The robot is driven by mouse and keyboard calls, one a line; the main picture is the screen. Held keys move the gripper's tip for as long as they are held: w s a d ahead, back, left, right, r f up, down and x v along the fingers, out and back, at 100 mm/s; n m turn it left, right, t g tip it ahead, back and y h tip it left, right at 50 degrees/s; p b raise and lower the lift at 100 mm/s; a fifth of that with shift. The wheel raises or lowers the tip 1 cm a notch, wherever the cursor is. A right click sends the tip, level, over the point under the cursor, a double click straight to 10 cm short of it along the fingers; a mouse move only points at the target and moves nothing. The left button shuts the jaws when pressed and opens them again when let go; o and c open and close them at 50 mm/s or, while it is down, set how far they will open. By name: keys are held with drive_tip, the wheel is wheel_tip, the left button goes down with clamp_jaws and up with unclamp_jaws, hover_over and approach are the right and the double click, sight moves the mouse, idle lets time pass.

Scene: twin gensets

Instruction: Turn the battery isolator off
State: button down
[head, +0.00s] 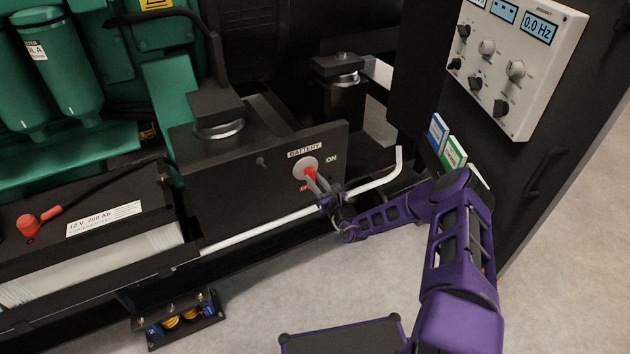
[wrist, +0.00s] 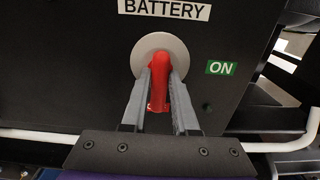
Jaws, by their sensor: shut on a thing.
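The battery isolator has a red handle (head: 309,171) on a round pale grey plate (head: 300,165), set in a black panel (head: 235,175) under a "BATTERY" label. A green "ON" label (head: 331,159) is to its right; a red label at its lower left is mostly hidden. In the wrist view the red handle (wrist: 158,75) points down, slightly left at its lower end, with the grey plate (wrist: 178,46) behind it. My gripper (head: 314,178) is shut on the handle, one finger on each side, as the wrist view also shows (wrist: 161,84).
A white pipe (head: 270,222) runs below the panel and bends up at its right end. A battery (head: 100,225) with a red terminal cap sits at the left. A control cabinet with knobs (head: 510,60) stands at the right.

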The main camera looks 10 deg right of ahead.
drive_tip(key=c, duration=0.7)
unclamp_jaws()
drive_tip(key=p+v, duration=0.2)
drive_tip(key=v, duration=1.5)
drive_tip(key=shift+s, duration=0.25)
